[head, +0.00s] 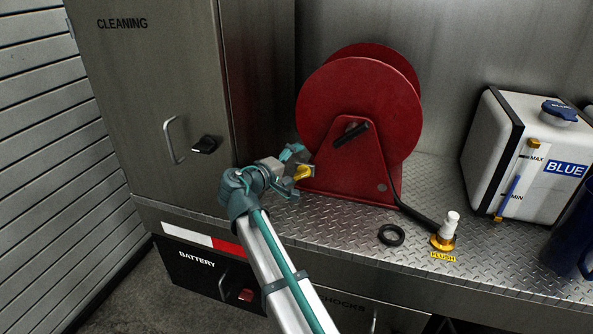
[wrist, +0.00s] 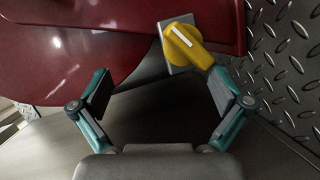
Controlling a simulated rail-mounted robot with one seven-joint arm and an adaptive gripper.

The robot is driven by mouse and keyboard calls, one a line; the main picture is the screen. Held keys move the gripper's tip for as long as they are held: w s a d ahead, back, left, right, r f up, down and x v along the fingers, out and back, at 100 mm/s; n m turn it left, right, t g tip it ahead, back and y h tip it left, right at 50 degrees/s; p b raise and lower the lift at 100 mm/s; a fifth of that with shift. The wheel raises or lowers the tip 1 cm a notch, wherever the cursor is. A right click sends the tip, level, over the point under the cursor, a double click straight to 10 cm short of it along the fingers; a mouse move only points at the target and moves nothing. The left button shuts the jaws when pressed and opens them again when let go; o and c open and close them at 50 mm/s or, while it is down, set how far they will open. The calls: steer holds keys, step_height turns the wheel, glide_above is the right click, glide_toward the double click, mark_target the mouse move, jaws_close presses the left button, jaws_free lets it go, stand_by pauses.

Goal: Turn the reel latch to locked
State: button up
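The red hose reel (head: 358,115) stands on the metal deck, and its red side fills the top of the wrist view (wrist: 100,45). The reel latch is a yellow knob (wrist: 187,46) with a white line on a grey plate, low on the reel's frame. In the head view the yellow knob (head: 303,172) shows at my gripper's tip. My gripper (wrist: 160,92) is open, with its two fingers wide apart and nothing between them. The knob is ahead of the fingers, nearer the right one. Any lock marking is not readable.
A steel cabinet marked CLEANING (head: 150,90) stands left of the reel. A black ring (head: 391,235) and the white-topped FLUSH fitting (head: 447,230) are on the deck to the right. A white BLUE tank (head: 525,155) stands farther right.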

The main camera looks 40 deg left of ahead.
step_height(320, 180, up, 7)
steer(key=t, duration=0.2)
steer(key=g, duration=0.2)
glide_above(296, 175)
steer(key=a, duration=0.2)
step_height(296, 175, down, 4)
steer(key=s+d+r+p, duration=0.1)
steer(key=s+d+r, duration=0.1)
steer(key=s, duration=0.4)
steer(key=s+d+r+p, duration=0.1)
steer(key=s+d+r, duration=0.1)
steer(key=s, duration=0.4)
steer(key=shift+d, duration=0.6)
